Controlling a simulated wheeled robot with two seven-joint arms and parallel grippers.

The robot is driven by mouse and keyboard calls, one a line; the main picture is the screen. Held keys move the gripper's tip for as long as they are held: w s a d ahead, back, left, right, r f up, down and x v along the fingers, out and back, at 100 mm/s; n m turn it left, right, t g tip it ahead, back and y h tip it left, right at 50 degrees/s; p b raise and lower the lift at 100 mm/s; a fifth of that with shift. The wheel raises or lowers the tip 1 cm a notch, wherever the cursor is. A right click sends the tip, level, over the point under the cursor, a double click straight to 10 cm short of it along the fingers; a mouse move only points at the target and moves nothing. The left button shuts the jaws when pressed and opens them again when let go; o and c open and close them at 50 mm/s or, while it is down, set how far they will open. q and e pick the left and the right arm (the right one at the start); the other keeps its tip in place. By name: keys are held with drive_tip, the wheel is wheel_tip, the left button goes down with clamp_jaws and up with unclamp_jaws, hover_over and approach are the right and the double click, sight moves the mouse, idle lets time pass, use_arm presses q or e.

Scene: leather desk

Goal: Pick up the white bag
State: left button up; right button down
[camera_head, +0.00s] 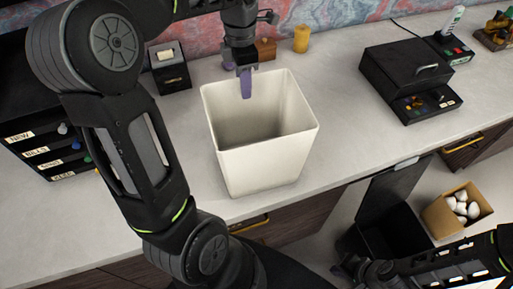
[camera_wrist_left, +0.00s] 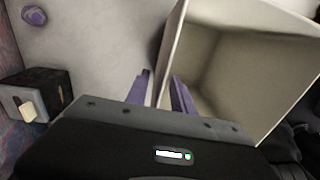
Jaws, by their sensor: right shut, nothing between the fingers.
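The white bag (camera_head: 265,160), a stiff, open-topped, bin-like container, stands upright on the desk (camera_head: 350,125). My left gripper (camera_head: 246,84) is at its back rim, pointing down, with purple fingers. In the left wrist view the fingers (camera_wrist_left: 163,92) are apart, and the edge of the white bag (camera_wrist_left: 240,60) runs between them, one finger outside and one inside. A gap still shows between the fingers; firm contact with the wall is not visible. My right gripper (camera_head: 350,268) is low at the right, in front of the desk, shut and empty, apart from the bag.
A black box (camera_head: 405,65) with a tray stands right of the bag. A small black box (camera_head: 170,75) and an orange candle (camera_head: 301,39) are behind it. A black drawer unit (camera_head: 50,150) is at left. Below, a cardboard box (camera_head: 440,215) holds several pale round things.

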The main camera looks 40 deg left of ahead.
sight(245, 108)
use_arm(q)
wheel_tip(245, 108, down, 5)
drive_tip(key=shift+d+f+p, duration=0.1)
drive_tip(key=shift+d+p, duration=0.05)
drive_tip(key=shift+p, duration=0.5)
drive_tip(key=shift+c, duration=0.3)
clamp_jaws()
idle(1.2)
